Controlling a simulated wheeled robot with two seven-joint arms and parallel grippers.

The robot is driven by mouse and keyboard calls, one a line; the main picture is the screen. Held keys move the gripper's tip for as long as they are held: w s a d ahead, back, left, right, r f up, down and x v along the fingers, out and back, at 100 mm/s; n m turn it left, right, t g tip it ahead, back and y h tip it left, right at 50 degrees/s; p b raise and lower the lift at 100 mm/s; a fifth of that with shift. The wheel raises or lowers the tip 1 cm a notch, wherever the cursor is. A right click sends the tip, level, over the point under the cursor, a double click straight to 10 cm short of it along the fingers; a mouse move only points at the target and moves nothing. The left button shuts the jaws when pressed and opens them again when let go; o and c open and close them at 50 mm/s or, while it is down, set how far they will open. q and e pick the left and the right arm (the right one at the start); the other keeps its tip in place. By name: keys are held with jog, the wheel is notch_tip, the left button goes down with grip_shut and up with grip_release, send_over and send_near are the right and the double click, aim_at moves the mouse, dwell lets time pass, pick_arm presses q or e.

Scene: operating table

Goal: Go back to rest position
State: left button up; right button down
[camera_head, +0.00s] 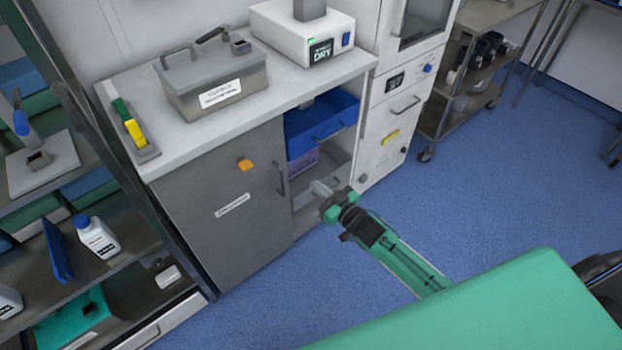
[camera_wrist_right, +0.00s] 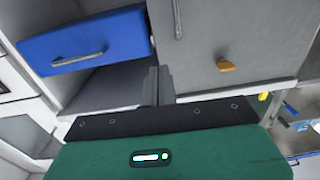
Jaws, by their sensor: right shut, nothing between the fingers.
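My right gripper (camera_head: 322,190) is shut and empty in the head view, held out in front of the open lower part of the cabinet. It also shows in the right wrist view (camera_wrist_right: 158,82), with its dark fingers together in front of the cabinet. My left gripper is not in view.
A grey cabinet door (camera_head: 228,200) with an orange tag is beside the gripper. A blue drawer (camera_head: 325,125) is above it in the cabinet. A green-covered surface (camera_head: 490,310) fills the lower right. A shelf rack stands at left. Blue floor (camera_head: 480,200) is clear at right.

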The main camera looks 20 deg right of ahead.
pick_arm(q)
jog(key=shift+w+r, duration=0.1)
pick_arm(e)
jog(key=shift+s+d, duration=0.1)
jog(key=shift+s, duration=0.15)
